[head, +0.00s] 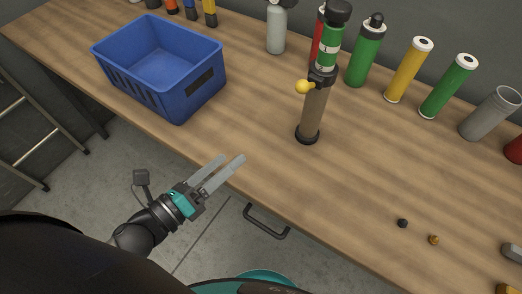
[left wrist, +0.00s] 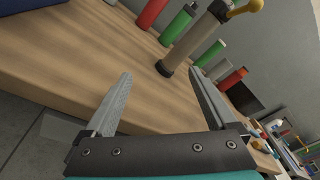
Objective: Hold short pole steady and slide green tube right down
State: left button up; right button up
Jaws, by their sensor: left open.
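The short pole (head: 314,108) stands upright on the wooden bench, a grey-brown column with a black base and a black collar. A yellow knob (head: 304,87) sticks out to the left at the collar. The green tube (head: 328,52), with white bands and a black cap, sits at the top of the pole above the collar. My left gripper (head: 231,158) is open and empty near the bench's front edge, left of and nearer than the pole. In the left wrist view the pole (left wrist: 192,42) stands ahead beyond the open fingers; its top is cut off. My right gripper is not in view.
A blue crate (head: 129,78) stands at the left of the bench. Green (head: 365,52), yellow (head: 408,70) and grey (head: 490,114) cylinders line the back. A small black piece (head: 403,223) and an orange piece (head: 434,239) lie at front right. The bench around the pole's base is clear.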

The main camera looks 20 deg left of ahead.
aim_at(305, 119)
pick_arm(q)
jog(key=w+d+m, duration=0.1)
jog(key=d+m, duration=0.1)
jog(key=m, duration=0.1)
jog(key=w+d+m+h, duration=0.1)
jog(key=d+m, duration=0.1)
jog(key=w+d+m, duration=0.1)
jog(key=d+m, duration=0.1)
jog(key=m, duration=0.1)
jog(key=shift+w+r+m+h, duration=0.25)
jog(key=shift+r+m+h, duration=0.05)
jog(key=shift+w+d+r+m, duration=0.1)
jog(key=shift+w+d+m, duration=0.35)
jog(key=shift+m, duration=0.35)
jog(key=x, duration=1.5)
jog(key=shift+s+d, duration=0.2)
grip_shut()
